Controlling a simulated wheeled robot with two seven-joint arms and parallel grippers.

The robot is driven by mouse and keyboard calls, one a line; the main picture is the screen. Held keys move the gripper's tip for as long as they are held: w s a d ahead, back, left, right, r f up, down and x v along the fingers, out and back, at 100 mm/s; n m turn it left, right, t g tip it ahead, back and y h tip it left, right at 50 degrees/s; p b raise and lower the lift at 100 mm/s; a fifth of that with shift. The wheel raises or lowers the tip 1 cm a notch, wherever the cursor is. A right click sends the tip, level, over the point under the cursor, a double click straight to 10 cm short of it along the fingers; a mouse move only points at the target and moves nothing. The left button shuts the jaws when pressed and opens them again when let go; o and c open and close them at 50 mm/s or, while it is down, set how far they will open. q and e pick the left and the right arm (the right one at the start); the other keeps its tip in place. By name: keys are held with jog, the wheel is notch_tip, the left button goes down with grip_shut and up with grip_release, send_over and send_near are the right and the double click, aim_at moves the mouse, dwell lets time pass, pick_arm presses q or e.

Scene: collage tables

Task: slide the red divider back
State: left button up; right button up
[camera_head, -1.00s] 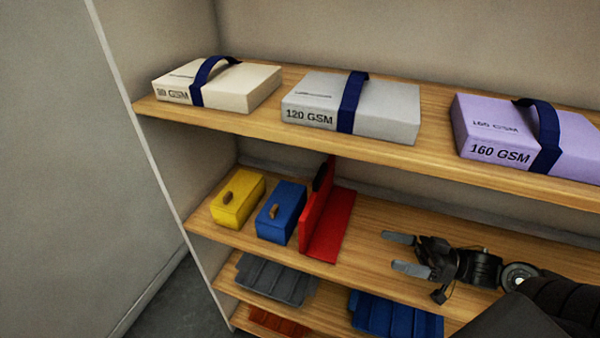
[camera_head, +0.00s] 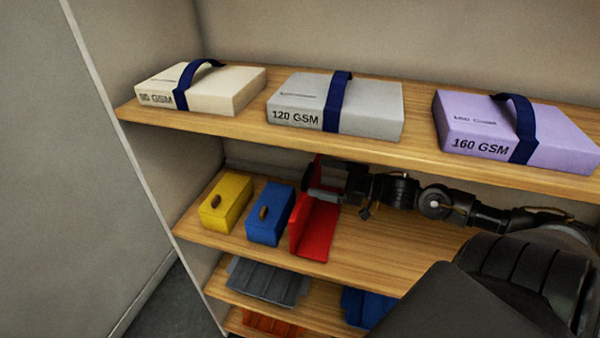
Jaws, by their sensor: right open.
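The red divider (camera_head: 318,232) stands on the middle shelf, just right of the blue box. It has an upright panel and a flat foot reaching to the right. My right gripper (camera_head: 312,182) is at the upper part of the divider's panel, with its arm coming in from the right under the upper shelf. The jaws are open, around or beside the panel's dark handle area; the gripper hides that part, so I cannot tell whether they touch it. My left gripper is not in view.
A blue box (camera_head: 267,222) and a yellow box (camera_head: 226,200) stand left of the divider. The upper shelf (camera_head: 240,126) holds strapped paper packs close above my arm. The middle shelf (camera_head: 375,255) is bare right of the divider. Grey trays (camera_head: 265,280) lie below.

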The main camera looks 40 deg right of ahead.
aim_at(311, 175)
jog(key=shift+p+x, duration=0.5)
jog(key=shift+x, duration=2.7)
jog(key=c, duration=1.3)
jog(key=shift+s, duration=0.1)
